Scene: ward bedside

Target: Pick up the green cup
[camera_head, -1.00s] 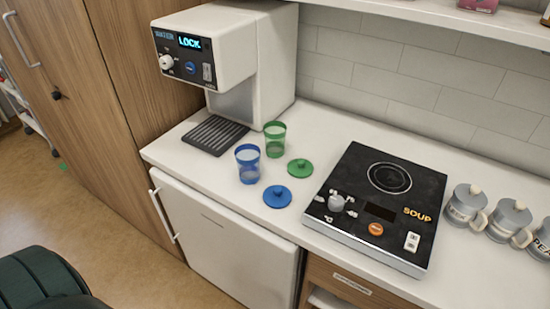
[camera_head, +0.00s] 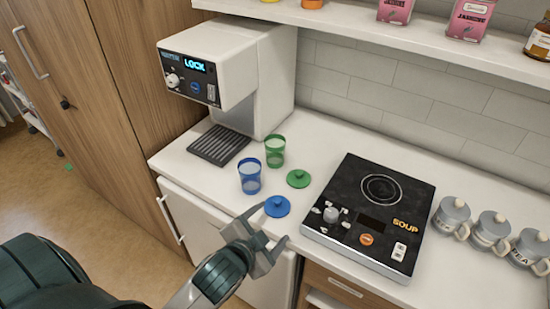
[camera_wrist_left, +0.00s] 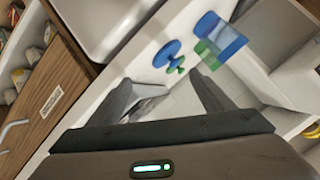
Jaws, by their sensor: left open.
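The green cup (camera_head: 275,151) is translucent and stands upright on the white counter (camera_head: 321,143). The blue cup (camera_head: 249,177) stands just in front of it, to its left. A green lid (camera_head: 298,178) and a blue lid (camera_head: 277,206) lie to the right of the cups. My left gripper (camera_head: 270,227) is open and empty at the counter's front edge, near the blue lid and apart from the green cup. In the left wrist view, the blue cup (camera_wrist_left: 222,38) partly covers the green cup (camera_wrist_left: 206,52). My right gripper is not in view.
A water dispenser (camera_head: 270,85) with a dark drip tray (camera_head: 219,144) stands behind and left of the cups. A black hot plate (camera_head: 400,210) stands to the right, with several lidded grey jars (camera_head: 490,231) beyond. A shelf (camera_head: 400,30) overhangs the back.

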